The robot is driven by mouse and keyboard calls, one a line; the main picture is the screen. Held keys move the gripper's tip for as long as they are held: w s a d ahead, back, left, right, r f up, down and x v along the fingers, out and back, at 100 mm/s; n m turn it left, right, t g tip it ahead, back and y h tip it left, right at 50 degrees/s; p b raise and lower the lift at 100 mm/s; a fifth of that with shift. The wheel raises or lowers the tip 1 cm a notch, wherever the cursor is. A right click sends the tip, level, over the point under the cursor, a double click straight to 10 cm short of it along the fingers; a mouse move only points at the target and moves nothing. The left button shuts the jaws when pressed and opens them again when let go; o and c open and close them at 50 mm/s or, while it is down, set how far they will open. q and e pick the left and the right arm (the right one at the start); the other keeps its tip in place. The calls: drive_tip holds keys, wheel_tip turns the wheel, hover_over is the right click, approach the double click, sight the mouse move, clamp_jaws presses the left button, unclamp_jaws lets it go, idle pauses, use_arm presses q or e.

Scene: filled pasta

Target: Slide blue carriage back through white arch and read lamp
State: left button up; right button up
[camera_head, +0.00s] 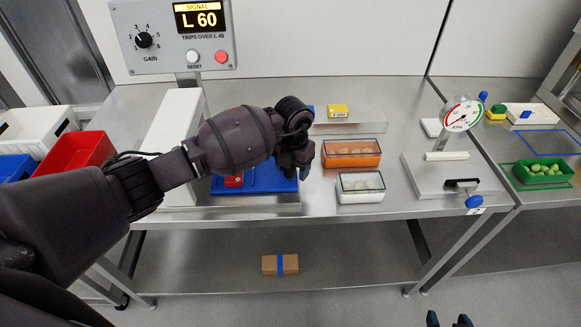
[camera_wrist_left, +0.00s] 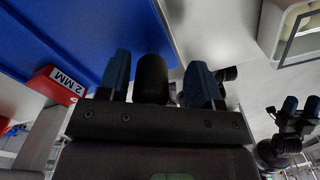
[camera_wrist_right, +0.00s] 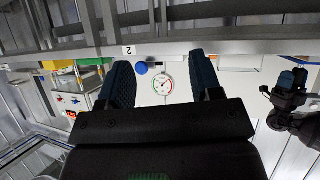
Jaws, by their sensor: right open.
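The blue carriage (camera_head: 262,184), a flat blue plate, lies on the bench with a red block (camera_head: 234,181) on it, marked 2 MM in the left wrist view (camera_wrist_left: 66,80). The tall white body of what looks like the arch (camera_head: 172,130) stands left of it, partly hidden by my left arm. My left gripper (camera_head: 303,172) is at the carriage's right end. Its fingers stand apart on either side of a black upright post (camera_wrist_left: 152,78); whether they grip it is unclear. A red lamp or button (camera_head: 221,57) is on the signal box. My right gripper (camera_head: 450,320) is open and empty.
The signal box (camera_head: 175,40) displays L 60, with "trips over L 45" below. An orange container (camera_head: 351,154) and a white container (camera_head: 360,190) stand just right of the carriage. A dial gauge (camera_head: 461,114) stands further right. Red, blue and white bins are at left.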

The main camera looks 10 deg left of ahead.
use_arm(q)
drive_tip(key=shift+a, duration=0.15)
wheel_tip(320, 180, up, 11)
drive_tip(key=shift+f, duration=0.15)
idle(0.5)
